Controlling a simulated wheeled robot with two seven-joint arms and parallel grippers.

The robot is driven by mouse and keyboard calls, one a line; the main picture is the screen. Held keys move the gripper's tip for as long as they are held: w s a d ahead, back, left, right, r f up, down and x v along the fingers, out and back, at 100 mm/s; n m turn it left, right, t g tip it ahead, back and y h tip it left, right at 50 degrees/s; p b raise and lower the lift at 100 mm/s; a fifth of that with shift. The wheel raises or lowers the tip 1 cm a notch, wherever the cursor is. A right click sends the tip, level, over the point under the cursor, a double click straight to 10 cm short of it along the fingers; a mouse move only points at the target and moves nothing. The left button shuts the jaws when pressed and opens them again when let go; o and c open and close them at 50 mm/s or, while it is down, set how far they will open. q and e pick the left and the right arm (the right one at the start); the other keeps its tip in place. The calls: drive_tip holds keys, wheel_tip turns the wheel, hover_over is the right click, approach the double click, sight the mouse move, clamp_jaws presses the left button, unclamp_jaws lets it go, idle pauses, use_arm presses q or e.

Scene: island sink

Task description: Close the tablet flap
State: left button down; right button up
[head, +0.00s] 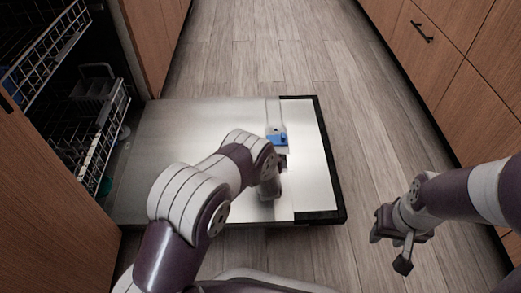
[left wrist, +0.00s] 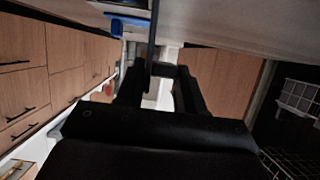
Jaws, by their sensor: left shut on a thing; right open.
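The dishwasher door (head: 185,130) lies open and flat, with its pale inner face up. On it sits a tablet dispenser with a blue part (head: 277,140) and a clear, pale part beyond it; I cannot tell which part is the flap. A blue part (left wrist: 130,24) also shows in the left wrist view. My left gripper (head: 281,162) is low over the door, right by the near side of the blue part. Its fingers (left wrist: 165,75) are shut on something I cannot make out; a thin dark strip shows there. My right gripper (head: 388,250) is open and empty, off the door's right side.
Wooden drawers (head: 450,70) line the right side. The wood floor (head: 270,50) is clear beyond the door and along its right. The door has a black right edge (head: 330,160).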

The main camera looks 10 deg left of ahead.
use_arm(q)
drive_tip(key=shift+w+d+m+y, duration=0.15)
drive_tip(key=shift+d+m+y, duration=0.35)
drive_tip(key=shift+d+m, duration=0.3)
drive_tip(key=c, duration=0.9)
unclamp_jaws()
drive_tip(key=shift+o, duration=0.2)
drive_tip(key=shift+r+p, duration=0.2)
drive_tip(key=shift+p, duration=0.3)
drive_tip(key=p+v, duration=0.7)
drive_tip(key=v, duration=0.5)
drive_tip(key=shift+d, duration=0.15)
